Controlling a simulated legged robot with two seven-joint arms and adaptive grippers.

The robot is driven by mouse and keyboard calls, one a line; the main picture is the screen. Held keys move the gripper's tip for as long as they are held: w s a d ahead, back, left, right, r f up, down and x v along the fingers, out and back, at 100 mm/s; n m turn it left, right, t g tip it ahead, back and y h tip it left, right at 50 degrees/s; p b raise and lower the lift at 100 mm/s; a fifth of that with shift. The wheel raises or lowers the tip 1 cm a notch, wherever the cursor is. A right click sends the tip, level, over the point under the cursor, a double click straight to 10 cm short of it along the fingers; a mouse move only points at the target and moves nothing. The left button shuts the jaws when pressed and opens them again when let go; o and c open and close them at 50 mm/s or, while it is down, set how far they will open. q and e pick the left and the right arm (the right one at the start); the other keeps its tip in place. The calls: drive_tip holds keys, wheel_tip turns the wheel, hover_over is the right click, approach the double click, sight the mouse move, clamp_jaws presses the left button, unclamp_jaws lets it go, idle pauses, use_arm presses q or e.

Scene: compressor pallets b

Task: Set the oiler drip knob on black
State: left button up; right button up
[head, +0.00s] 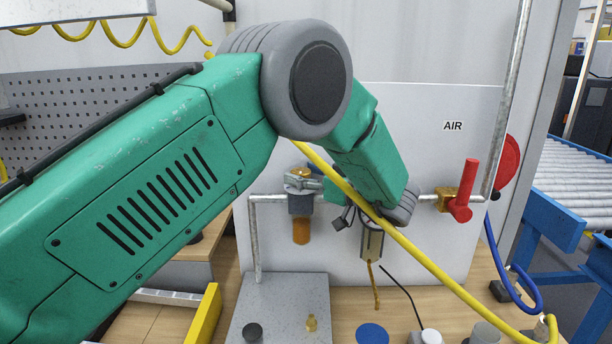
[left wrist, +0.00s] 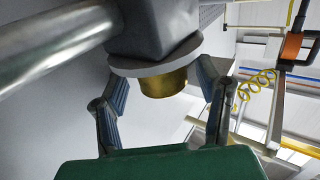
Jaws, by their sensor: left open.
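In the head view, a unit with a brass-coloured top and an amber bowl (head: 301,230) hangs on the pipe left of my left gripper (head: 343,216). A second unit with a metal-framed bowl (head: 372,243) hangs just right of it. In the left wrist view, a brass cylindrical part (left wrist: 164,83) sticks out of a grey disc (left wrist: 155,62) on a dark grey body. My left gripper is open there, one finger on each side of the brass part; I cannot tell if either touches. I cannot tell whether this part is the drip knob. No black mark shows clearly. My right gripper is out of view.
A yellow hose (head: 430,266) crosses in front of my left wrist. A red-handled valve (head: 462,192) sits on the pipe at right. Below, a grey plate (head: 283,290) and several small parts, among them a blue disc (head: 372,334), lie on the wooden bench.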

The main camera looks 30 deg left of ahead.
sight(305, 171)
use_arm(q)
wheel_tip(305, 171, up, 10)
drive_tip(key=shift+w+d+f, duration=0.1)
idle(0.4)
drive_tip(key=shift+f, duration=0.1)
